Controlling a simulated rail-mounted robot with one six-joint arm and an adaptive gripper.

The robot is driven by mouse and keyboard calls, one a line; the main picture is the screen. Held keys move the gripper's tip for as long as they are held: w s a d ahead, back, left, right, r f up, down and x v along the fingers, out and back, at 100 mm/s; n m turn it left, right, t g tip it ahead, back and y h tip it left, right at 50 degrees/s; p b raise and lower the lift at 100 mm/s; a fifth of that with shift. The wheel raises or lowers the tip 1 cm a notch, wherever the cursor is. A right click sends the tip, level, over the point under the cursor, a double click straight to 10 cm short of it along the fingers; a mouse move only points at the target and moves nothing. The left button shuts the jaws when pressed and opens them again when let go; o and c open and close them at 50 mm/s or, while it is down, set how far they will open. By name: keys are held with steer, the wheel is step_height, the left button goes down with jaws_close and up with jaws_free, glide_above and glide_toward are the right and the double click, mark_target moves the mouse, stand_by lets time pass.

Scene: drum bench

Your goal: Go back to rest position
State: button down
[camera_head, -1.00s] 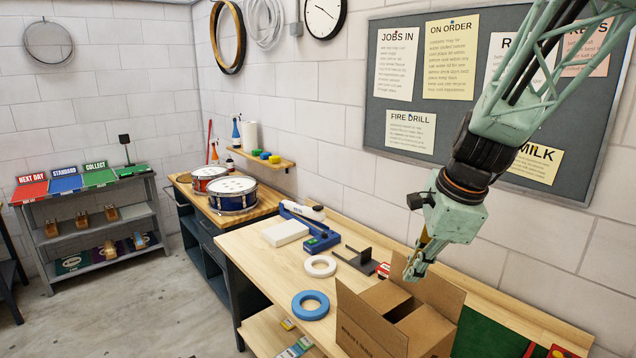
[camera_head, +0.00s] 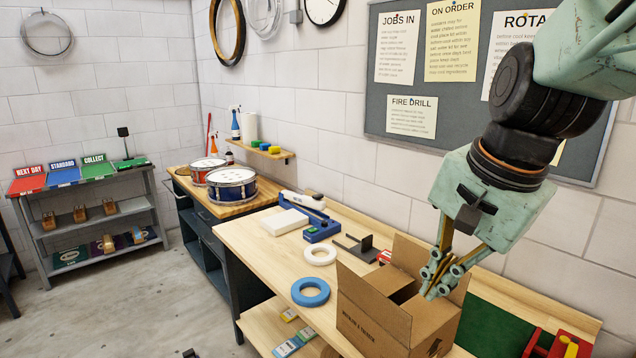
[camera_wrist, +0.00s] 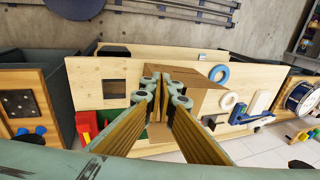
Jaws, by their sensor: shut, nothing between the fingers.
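My gripper (camera_head: 441,285) is shut and empty. In the head view it points down over the right part of the open cardboard box (camera_head: 372,328), in front of its back and right flaps. In the wrist view my gripper (camera_wrist: 164,88) shows its fingers closed at the tips, with the cardboard box (camera_wrist: 192,98) beyond them. I cannot tell the exact height of the fingertips over the box.
A blue tape roll (camera_head: 310,292), a white tape roll (camera_head: 320,255), a blue tool (camera_head: 322,230) and a white block (camera_head: 285,222) lie left of the box. A green mat (camera_head: 503,322) lies right. Drums (camera_head: 231,188) stand farther left. A noticeboard (camera_head: 455,100) hangs behind.

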steer(key=s+f+n+b, duration=0.2)
steer(key=s+n+b, duration=0.2)
steer(key=s, duration=0.6)
steer(key=s+d+f+n+h+b, duration=0.1)
steer(key=s+f+n+b, duration=0.2)
steer(key=s+n, duration=0.3)
steer(key=s+b, duration=0.1)
steer(key=s, duration=0.3)
steer(key=shift+d+f+t, duration=0.3)
steer(key=shift+w, duration=0.1)
